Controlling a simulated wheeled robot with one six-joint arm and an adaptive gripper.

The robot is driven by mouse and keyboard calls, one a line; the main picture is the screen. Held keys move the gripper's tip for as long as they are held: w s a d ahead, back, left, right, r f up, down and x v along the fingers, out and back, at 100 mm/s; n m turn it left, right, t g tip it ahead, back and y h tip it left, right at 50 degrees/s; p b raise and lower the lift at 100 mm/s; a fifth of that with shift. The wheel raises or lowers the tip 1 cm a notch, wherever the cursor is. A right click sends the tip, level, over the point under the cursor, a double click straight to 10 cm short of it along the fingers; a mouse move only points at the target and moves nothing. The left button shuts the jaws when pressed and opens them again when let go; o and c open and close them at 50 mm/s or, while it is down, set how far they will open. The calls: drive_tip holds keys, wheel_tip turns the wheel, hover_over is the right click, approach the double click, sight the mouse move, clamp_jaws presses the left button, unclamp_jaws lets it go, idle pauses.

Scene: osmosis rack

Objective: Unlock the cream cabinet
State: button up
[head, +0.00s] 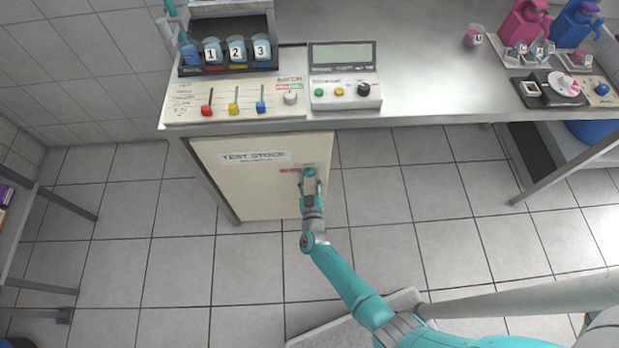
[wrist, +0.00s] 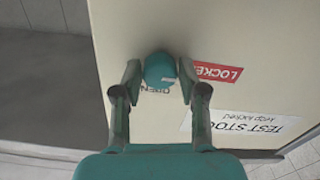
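The cream cabinet (head: 235,190) stands under the bench, its front closed. In the wrist view its cream front (wrist: 240,40) carries a round teal knob (wrist: 159,66) with a small pale mark toward its lower right. A red LOCKED label (wrist: 217,72) is to the right of the knob, and the word OPEN is partly visible below it. My gripper (wrist: 158,70) is open, with one finger on each side of the knob. Narrow gaps seem to show between fingers and knob. In the head view my gripper (head: 309,177) covers most of the knob.
A bench (head: 430,85) runs above the cabinet, holding a slider panel (head: 235,110) and a display box (head: 342,85). A white TEST STOCK label (head: 254,157) is on the cabinet front. Tiled floor is clear on both sides; a shelf stands at far left.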

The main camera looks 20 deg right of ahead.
drive_tip(key=c, duration=0.5)
drive_tip(key=shift+m, duration=0.3)
drive_tip(key=m, duration=1.1)
drive_tip(key=shift+a+m, duration=0.1)
drive_tip(key=shift+m, duration=0.3)
drive_tip(key=m, duration=0.5)
drive_tip(key=shift+m, duration=0.4)
drive_tip(key=o, duration=1.1)
